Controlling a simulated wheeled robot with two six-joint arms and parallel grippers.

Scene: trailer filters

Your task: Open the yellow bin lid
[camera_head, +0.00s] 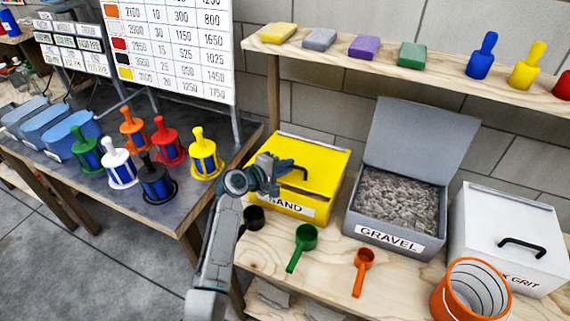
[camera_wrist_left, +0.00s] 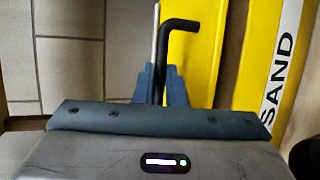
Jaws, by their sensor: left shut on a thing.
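The yellow bin (camera_head: 324,150) labelled SAND stands on the wooden bench, and its yellow lid is down. A black handle (camera_head: 294,166) sits on the lid. My left gripper (camera_head: 278,168) is at the front left of the lid, shut on the black handle. In the left wrist view the same handle (camera_wrist_left: 180,25) runs between the two fingers of my left gripper (camera_wrist_left: 161,85), with the yellow lid (camera_wrist_left: 205,60) behind it. My right gripper is not in view.
The grey GRAVEL bin (camera_head: 395,237) stands open to the right, beside a closed white bin (camera_head: 515,230). Black, green (camera_head: 302,245) and orange (camera_head: 362,270) scoops lie in front. An orange bucket (camera_head: 470,290) is at the front right. A shelf (camera_head: 420,70) runs above.

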